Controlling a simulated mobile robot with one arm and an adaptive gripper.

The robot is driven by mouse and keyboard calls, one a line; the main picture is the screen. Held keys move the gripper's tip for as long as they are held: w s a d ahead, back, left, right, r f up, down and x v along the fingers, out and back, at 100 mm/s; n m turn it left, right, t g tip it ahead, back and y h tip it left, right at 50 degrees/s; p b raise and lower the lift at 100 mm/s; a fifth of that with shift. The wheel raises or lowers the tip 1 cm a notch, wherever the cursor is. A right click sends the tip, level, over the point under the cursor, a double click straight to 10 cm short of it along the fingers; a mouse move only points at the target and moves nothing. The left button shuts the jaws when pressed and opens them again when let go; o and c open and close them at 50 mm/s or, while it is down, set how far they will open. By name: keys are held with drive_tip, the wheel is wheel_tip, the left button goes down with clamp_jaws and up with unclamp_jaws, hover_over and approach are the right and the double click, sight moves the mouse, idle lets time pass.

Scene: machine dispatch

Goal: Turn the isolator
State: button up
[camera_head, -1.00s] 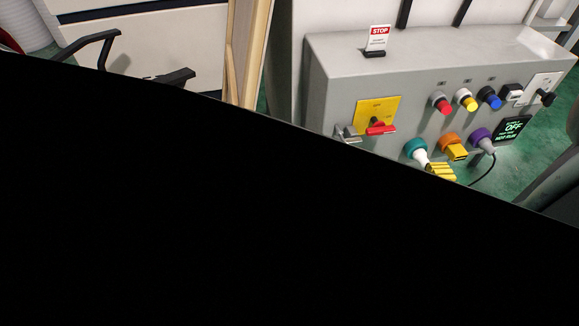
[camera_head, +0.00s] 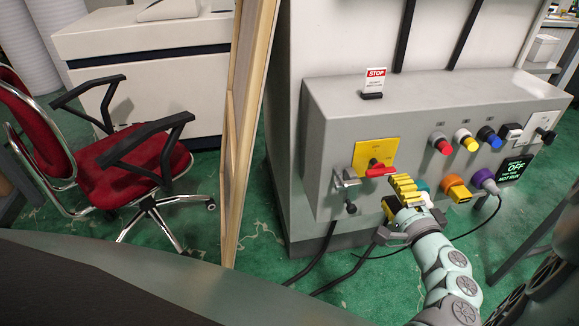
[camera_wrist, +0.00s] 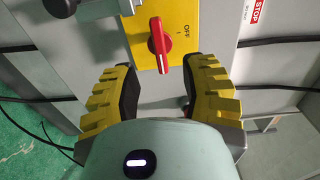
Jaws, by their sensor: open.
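The isolator is a red rotary handle (camera_head: 380,171) on a yellow plate (camera_head: 372,152) on the front of the grey cabinet. In the wrist view the red handle (camera_wrist: 159,44) points along the picture's height, slightly tilted, and the yellow plate (camera_wrist: 184,22) bears the letters OFF beside it. My gripper (camera_head: 396,190) has yellow ribbed fingers and is just below and to the right of the handle in the head view. In the wrist view my gripper (camera_wrist: 165,84) is open, one finger on each side, with the handle ahead of the gap. I see no contact.
The grey cabinet (camera_head: 330,110) also carries red, yellow and blue buttons, coloured plugs (camera_head: 455,188), a metal latch (camera_head: 344,179) and a dark display (camera_head: 515,168) reading OFF. A STOP sign (camera_head: 375,80) stands on top. Cables hang below. A red chair (camera_head: 120,150) and wooden panel (camera_head: 245,130) stand left.

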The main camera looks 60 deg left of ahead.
sight(382, 175)
drive_tip(key=x, duration=0.6)
drive_tip(key=shift+a, duration=0.35)
drive_tip(key=shift+o, duration=0.2)
drive_tip(key=shift+d, duration=0.15)
clamp_jaws()
